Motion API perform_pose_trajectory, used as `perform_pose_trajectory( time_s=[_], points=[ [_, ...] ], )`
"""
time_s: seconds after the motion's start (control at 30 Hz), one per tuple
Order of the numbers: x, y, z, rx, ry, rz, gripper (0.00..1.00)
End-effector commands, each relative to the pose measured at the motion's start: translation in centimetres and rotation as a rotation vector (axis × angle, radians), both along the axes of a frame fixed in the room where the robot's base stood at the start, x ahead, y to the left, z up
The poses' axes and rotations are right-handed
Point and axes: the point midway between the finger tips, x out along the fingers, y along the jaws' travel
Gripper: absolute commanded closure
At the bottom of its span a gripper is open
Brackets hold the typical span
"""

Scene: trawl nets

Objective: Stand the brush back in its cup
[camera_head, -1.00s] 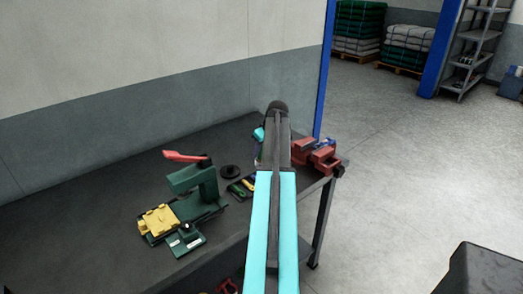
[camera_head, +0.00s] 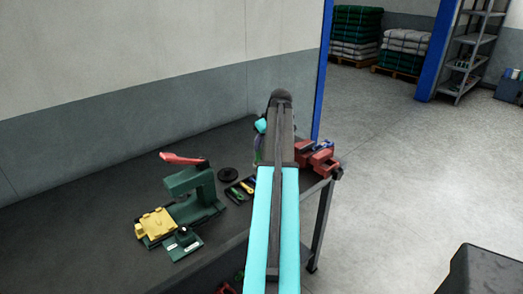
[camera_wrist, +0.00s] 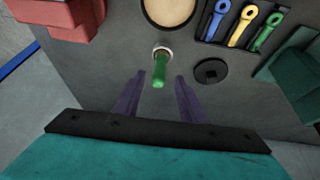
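In the wrist view a slim green handle, probably the brush (camera_wrist: 159,74), points toward my gripper. Its far end meets a small pale ring (camera_wrist: 162,52); I cannot tell whether this is the brush's own collar or a cup's rim. A larger round thing with a beige inside and dark rim (camera_wrist: 169,12) is cut off by the top edge; it may be the cup. My gripper (camera_wrist: 160,77) is open, its two purple fingers apart on either side of the green handle, not visibly touching it. In the head view my arm hides this spot.
A black tray (camera_wrist: 228,40) holds blue, yellow and green tools beside a black disc (camera_wrist: 211,71). A green machine (camera_head: 193,190) with a yellow part stands left on the dark bench (camera_head: 70,220). A red vise (camera_head: 316,157) sits near the bench's right end.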

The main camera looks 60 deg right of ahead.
Motion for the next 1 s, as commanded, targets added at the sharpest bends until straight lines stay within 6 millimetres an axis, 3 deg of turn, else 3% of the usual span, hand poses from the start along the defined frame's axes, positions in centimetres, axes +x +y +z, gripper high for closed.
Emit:
perform_pose_trajectory(
  time_s=[0.43, 1.0],
  points=[
    [-1.8, 0.9, 4.6, -0.001, -0.001, 0.001, 0.62],
    [-2.1, 1.0, 5.2, 0.000, 0.000, 0.001, 0.62]
  ],
)
